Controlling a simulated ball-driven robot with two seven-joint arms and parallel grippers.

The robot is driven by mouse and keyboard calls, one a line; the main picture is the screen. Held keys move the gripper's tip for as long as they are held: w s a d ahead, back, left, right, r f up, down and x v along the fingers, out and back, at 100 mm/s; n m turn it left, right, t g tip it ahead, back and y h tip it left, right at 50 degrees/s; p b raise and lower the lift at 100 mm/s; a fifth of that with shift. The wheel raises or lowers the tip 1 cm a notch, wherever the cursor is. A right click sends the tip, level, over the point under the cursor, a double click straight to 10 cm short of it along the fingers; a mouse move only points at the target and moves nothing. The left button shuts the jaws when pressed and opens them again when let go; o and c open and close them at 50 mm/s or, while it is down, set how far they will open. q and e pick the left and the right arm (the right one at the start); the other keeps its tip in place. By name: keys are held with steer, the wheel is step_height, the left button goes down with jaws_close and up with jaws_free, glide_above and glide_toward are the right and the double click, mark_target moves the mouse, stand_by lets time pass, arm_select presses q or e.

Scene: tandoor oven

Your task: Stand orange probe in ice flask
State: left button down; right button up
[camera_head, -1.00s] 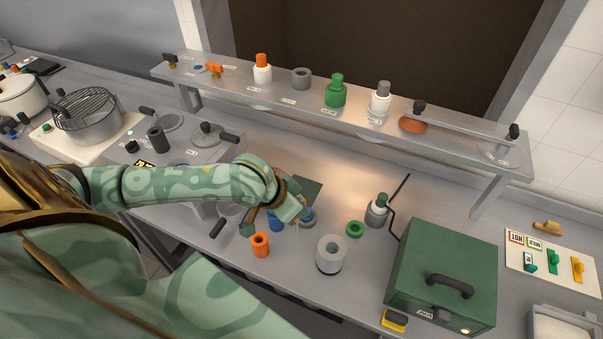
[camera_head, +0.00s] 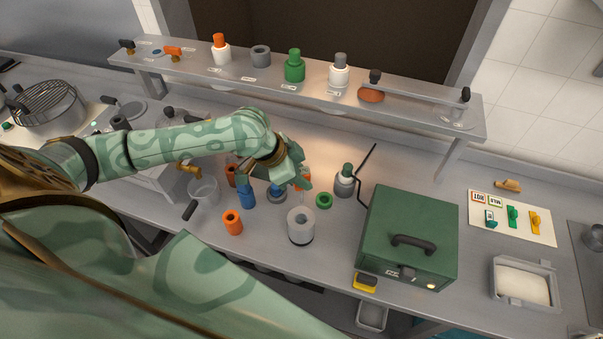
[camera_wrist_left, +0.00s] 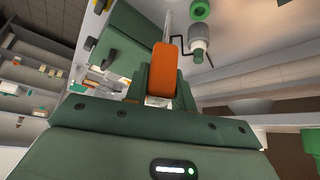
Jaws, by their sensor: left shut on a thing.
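My left gripper (camera_head: 302,182) is shut on the orange probe (camera_head: 305,185) above the counter. My right gripper is not in view.
Near the gripper stand a blue cup (camera_head: 248,198), an orange cup (camera_head: 232,223), a green ring (camera_head: 323,200) and a grey flask with a green stopper (camera_head: 345,181). A green box (camera_head: 410,235) stands to the right. A raised shelf (camera_head: 215,82) with bottles runs behind.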

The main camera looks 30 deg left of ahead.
arm_select(q)
steer(key=shift+r+p, duration=0.2)
steer(key=shift+p, duration=0.15)
steer(key=b, duration=0.2)
glide_above(301, 203)
steer(key=f, duration=0.5)
steer(key=shift+w+f, duration=0.15)
steer(key=shift+w, duration=0.05)
steer(key=shift+a+f, duration=0.1)
steer(key=shift+f, duration=0.9)
steer(key=shift+p, duration=0.3)
steer(key=shift+p, duration=0.45)
